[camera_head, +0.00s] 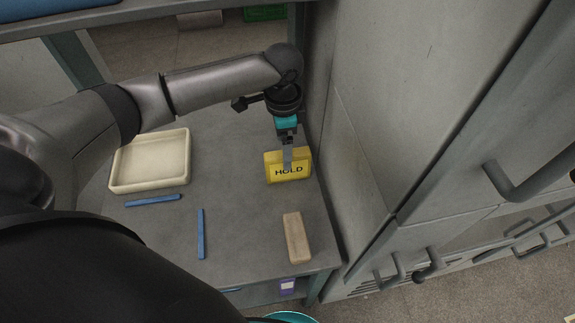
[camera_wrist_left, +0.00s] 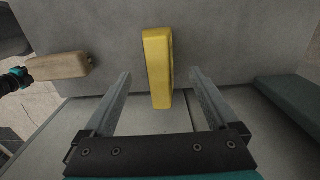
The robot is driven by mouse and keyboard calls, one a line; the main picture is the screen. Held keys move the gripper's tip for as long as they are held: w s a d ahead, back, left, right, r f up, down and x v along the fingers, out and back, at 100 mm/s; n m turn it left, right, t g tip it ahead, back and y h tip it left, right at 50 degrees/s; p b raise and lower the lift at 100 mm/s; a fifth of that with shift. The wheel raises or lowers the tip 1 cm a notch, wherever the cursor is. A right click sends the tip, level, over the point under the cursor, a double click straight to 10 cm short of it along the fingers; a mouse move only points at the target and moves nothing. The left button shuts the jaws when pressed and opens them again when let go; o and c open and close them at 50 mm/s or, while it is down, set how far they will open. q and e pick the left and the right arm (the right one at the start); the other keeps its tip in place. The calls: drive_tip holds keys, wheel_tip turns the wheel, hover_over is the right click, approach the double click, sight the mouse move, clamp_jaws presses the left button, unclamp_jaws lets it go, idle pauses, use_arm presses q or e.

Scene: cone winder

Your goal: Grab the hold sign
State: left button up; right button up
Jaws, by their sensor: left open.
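The hold sign (camera_head: 289,173) is a yellow block with a dark "HOLD" label, on the grey table near its right side in the head view. In the left wrist view the yellow sign (camera_wrist_left: 157,68) lies between the two open fingers, with a gap on both sides. My left gripper (camera_head: 287,158) is above the sign, pointing down, and covers part of its top. Its fingers also show in the left wrist view (camera_wrist_left: 157,92), open and empty. My right gripper is not seen clearly in the head view.
A cream tray (camera_head: 151,188) stands at the left of the table. Two blue strips (camera_head: 153,201) (camera_head: 201,233) and a tan block (camera_head: 297,238) lie nearer the front. A grey cabinet (camera_head: 400,110) with handles rises close on the right.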

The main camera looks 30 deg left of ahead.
sight(301, 169)
use_arm(q)
drive_tip(key=shift+f, duration=0.7)
drive_tip(key=shift+d+f, duration=0.15)
drive_tip(key=shift+f, duration=0.2)
drive_tip(key=f, duration=0.1)
drive_tip(key=f+b, duration=0.1)
drive_tip(key=f, duration=0.2)
drive_tip(key=shift+w+d+f+b, duration=0.15)
drive_tip(key=shift+d+f+b, duration=0.1)
drive_tip(key=shift+b, duration=0.1)
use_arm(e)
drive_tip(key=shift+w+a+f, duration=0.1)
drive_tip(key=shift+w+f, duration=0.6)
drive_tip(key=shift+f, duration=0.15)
use_arm(q)
drive_tip(key=shift+r, duration=0.1)
clamp_jaws()
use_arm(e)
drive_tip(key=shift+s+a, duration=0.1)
